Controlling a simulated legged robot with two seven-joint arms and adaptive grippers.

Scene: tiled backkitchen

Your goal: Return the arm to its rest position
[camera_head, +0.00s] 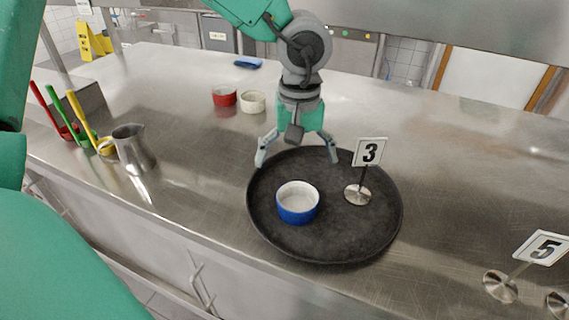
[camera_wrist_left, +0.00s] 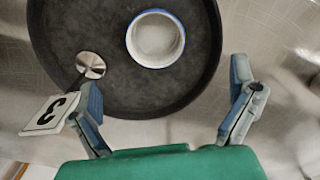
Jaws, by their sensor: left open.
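My left gripper (camera_head: 297,154) is open and empty, pointing down above the far edge of the round black tray (camera_head: 320,240). In the left wrist view the left gripper (camera_wrist_left: 168,108) has its two fingers spread wide, with nothing between them but tray edge and counter below. A blue ramekin (camera_head: 297,204) with a white inside stands on the tray, apart from the gripper; it also shows in the left wrist view (camera_wrist_left: 156,39). My right gripper is not in view.
A number 3 sign (camera_head: 369,152) stands on the tray, close to one finger. Red (camera_head: 224,97) and white (camera_head: 253,102) ramekins stand behind left. A metal pitcher (camera_head: 131,149) stands left. A number 5 sign (camera_head: 541,247) is at right. Counter space behind the tray at right is clear.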

